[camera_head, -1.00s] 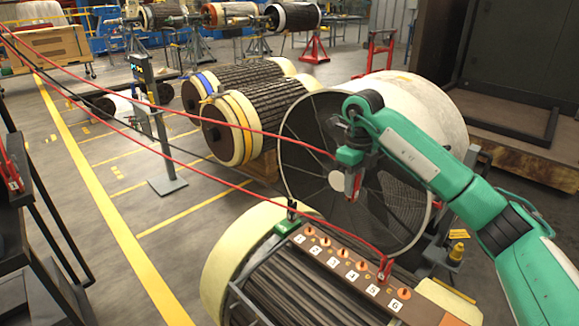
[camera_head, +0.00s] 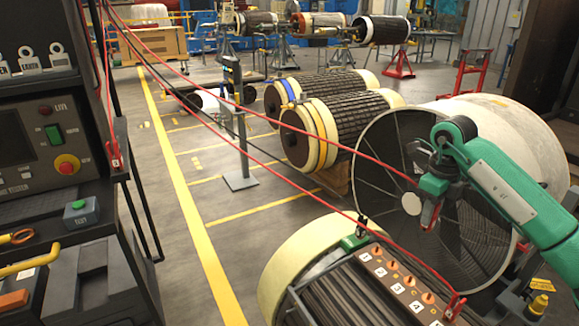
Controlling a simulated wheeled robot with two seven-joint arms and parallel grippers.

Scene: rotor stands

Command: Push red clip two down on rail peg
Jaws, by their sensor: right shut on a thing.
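My right gripper (camera_head: 431,212) is shut on a red clip (camera_head: 428,215), with a red cable running to it from the left. It hangs above and behind the rail, in front of the large drum's open end. The brown rail (camera_head: 376,270) lies on the front rotor and carries a row of orange pegs (camera_head: 393,265) with white number tags. Another red clip (camera_head: 455,304) with its own red cable sits at the rail's right part, low in the view. Which red clip is number two, I cannot tell. My left gripper is out of view.
A black clip (camera_head: 361,226) stands at the green block (camera_head: 354,242) on the rail's left end. A control cabinet (camera_head: 50,130) stands at left, with a red clip (camera_head: 116,156) on its side. Cables cross the open floor between cabinet and rotor.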

